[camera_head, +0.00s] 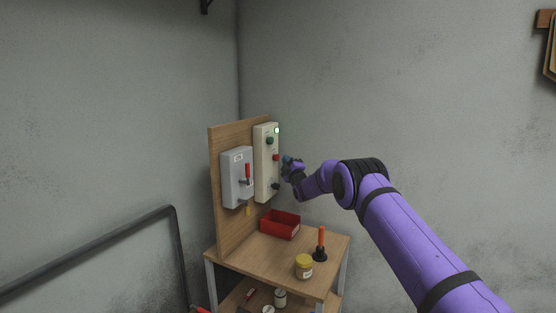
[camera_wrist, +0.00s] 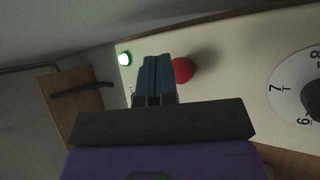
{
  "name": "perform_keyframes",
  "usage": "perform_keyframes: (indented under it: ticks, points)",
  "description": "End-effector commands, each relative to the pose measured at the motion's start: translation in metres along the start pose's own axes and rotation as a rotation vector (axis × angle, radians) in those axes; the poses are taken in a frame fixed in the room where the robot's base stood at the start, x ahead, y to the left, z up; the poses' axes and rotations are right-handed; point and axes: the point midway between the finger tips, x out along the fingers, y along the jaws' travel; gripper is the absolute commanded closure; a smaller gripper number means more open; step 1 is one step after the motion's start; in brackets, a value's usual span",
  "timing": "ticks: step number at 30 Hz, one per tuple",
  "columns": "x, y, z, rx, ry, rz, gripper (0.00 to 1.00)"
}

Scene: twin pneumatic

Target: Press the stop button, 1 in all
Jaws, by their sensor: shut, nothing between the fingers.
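The red button (camera_head: 276,157), the likely stop button, is on the cream control box (camera_head: 262,170) on the upright wooden board. It also shows in the wrist view (camera_wrist: 183,70), just right of my fingertips and partly behind them. My gripper (camera_head: 287,160) is just right of the box in the head view; its blue fingers are together and empty in the wrist view (camera_wrist: 157,62). I cannot tell whether they touch the box. A dark green button (camera_head: 269,141) is above the red one. A green lamp (camera_head: 277,130) is lit at the top.
A numbered dial (camera_wrist: 297,85) with a black knob (camera_head: 276,186) is low on the box. A grey switch box (camera_head: 237,178) with a red lever is to its left. A red bin (camera_head: 280,224), yellow jar (camera_head: 304,266) and orange-handled tool (camera_head: 321,244) stand on the bench below.

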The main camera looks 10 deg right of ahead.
Motion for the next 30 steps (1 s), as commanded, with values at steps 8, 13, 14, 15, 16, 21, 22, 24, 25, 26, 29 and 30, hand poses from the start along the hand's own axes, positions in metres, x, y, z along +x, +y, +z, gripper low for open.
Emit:
perform_keyframes:
  ticks: [8, 13, 14, 15, 16, 21, 22, 24, 25, 26, 29, 30]
  points:
    - [0.0041, -0.0028, -0.0032, 0.000, 0.001, 0.001, 1.00]
    - [0.0061, -0.0037, -0.0044, 0.000, 0.000, 0.001, 1.00]
    - [0.0061, -0.0036, -0.0043, 0.000, 0.000, 0.001, 1.00]
    - [0.0061, -0.0037, -0.0043, 0.000, 0.000, 0.001, 1.00]
    - [0.0061, -0.0037, -0.0043, 0.000, 0.000, 0.001, 1.00]
    - [0.0061, -0.0039, -0.0045, 0.000, 0.000, 0.000, 1.00]
    - [0.0062, -0.0040, -0.0045, 0.000, 0.000, 0.000, 1.00]
    - [0.0065, -0.0042, -0.0048, 0.000, 0.000, 0.000, 1.00]
    - [0.0066, -0.0043, -0.0049, 0.000, 0.000, 0.000, 1.00]
    - [0.0069, -0.0044, -0.0050, 0.000, 0.000, 0.000, 1.00]
    - [0.0076, -0.0049, -0.0055, 0.000, 0.000, 0.000, 1.00]
    - [0.0079, -0.0051, -0.0057, 0.000, 0.000, 0.000, 1.00]
